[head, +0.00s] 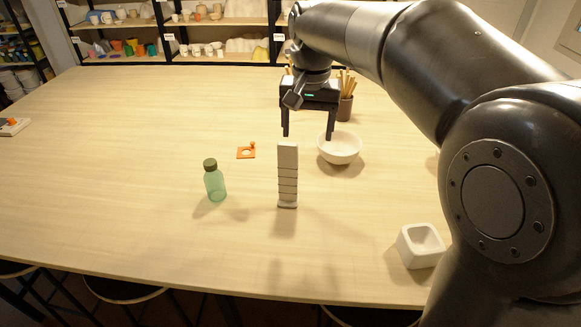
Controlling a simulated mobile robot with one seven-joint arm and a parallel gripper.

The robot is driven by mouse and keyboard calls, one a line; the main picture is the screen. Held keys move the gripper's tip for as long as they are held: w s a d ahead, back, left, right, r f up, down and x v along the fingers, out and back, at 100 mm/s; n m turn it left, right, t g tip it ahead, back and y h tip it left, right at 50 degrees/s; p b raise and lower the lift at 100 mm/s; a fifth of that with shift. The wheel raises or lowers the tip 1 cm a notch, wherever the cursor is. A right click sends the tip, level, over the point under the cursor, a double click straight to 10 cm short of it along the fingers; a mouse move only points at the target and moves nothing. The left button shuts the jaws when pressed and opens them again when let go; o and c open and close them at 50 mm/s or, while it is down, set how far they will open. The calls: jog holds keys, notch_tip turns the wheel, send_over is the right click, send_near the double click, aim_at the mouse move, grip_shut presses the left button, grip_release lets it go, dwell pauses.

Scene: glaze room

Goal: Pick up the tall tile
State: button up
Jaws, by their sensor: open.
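The tall tile (288,160) is a light grey upright slab in the head view, near the middle of the table. It seems to stand at the top of a stack of grey layers (287,188) with a wider foot; I cannot tell exactly where the tile ends. My gripper (309,136) is open and empty, pointing down. Its fingers show above the tile in the picture, one near the tile's top left and the other to its right. They appear apart from it, but the depth between them is hard to judge.
A green bottle (214,182) stands left of the tile, and a flat orange piece (246,152) lies behind the bottle. A white bowl (340,148) and a brown cup of sticks (345,106) are behind right. A white square pot (420,246) is front right. The table's left side is mostly clear.

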aim_at(289, 145)
jog(key=shift+g, duration=0.4)
jog(key=w+a, duration=0.1)
jog(key=a, duration=0.1)
jog(key=w+a+f, duration=0.1)
jog(key=a, duration=0.1)
jog(key=shift+w+f, duration=0.1)
jog(key=shift+w, duration=0.2)
jog(key=shift+a+f, duration=0.1)
jog(key=shift+f, duration=0.1)
notch_tip(289, 145, down, 5)
jog(key=shift+w+f, duration=0.1)
jog(key=f, duration=0.5)
jog(key=shift+w+a+f, duration=0.1)
jog(key=shift+w+a, duration=0.05)
jog(key=shift+w, duration=0.05)
jog(key=c, duration=1.5)
